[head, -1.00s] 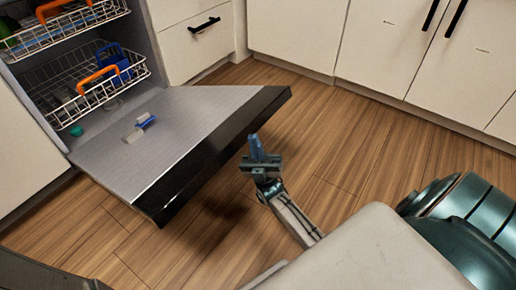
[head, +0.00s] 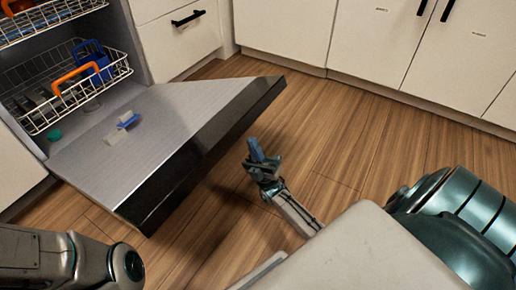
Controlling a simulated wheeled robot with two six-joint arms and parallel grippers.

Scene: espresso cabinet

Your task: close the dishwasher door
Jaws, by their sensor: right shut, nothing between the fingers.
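The dishwasher door (head: 165,130) is folded down and open, a grey inner panel with a dark outer edge. It slopes out from the dishwasher at the left. My right gripper (head: 256,151) is shut and empty, beside the door's dark outer edge and apart from it, over the floor. My left arm enters at the bottom left, but its gripper is out of the picture.
A lower rack (head: 72,92) with an orange handle and a blue basket, and an upper rack (head: 40,22), sit in the dishwasher. White cabinets (head: 285,32) line the back. The wooden floor (head: 330,130) is clear right of the door.

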